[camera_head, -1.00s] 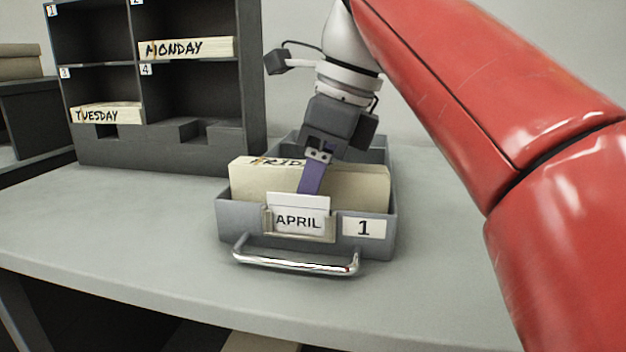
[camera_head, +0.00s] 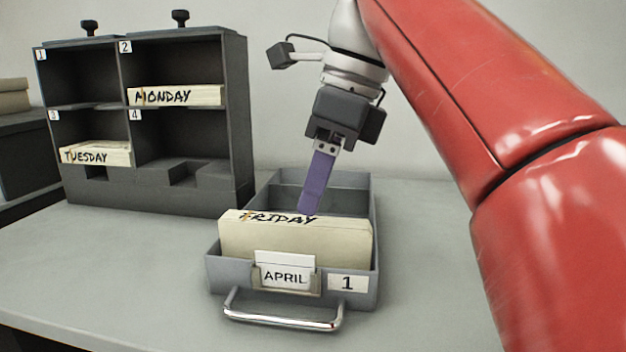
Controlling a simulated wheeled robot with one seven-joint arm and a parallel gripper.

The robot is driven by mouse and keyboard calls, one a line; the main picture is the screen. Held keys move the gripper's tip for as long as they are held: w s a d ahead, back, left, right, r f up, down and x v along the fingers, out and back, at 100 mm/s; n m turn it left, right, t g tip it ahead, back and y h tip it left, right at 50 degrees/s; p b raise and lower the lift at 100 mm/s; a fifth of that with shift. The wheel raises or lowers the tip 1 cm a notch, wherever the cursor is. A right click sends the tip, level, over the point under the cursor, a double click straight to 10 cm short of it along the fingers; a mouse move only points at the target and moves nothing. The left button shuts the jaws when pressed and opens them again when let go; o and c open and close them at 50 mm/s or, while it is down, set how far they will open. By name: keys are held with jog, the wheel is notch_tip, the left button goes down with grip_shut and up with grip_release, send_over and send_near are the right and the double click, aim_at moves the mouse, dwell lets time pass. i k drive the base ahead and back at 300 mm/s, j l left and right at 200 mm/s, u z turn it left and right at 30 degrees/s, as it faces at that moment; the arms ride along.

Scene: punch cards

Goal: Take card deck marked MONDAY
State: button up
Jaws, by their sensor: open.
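The card deck marked MONDAY (camera_head: 178,96) lies in compartment 2, the upper right one of the dark sorting rack (camera_head: 240,150). My gripper (camera_head: 310,208) points down over the drawer, with its purple finger side toward the camera. It is open and sits just above or behind the top edge of the FRIDAY deck (camera_head: 295,240). I cannot tell whether it touches that deck. The second finger is hidden behind the near one.
The FRIDAY deck stands in the front of a grey drawer (camera_head: 226,272) labelled APRIL and 1, with a chrome handle (camera_head: 283,318). The TUESDAY deck (camera_head: 95,155) lies in compartment 3. Compartments 1 and 4 look empty. The table (camera_head: 110,270) left of the drawer is clear.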

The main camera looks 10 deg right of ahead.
aim_at(205, 95)
jog(key=k, duration=1)
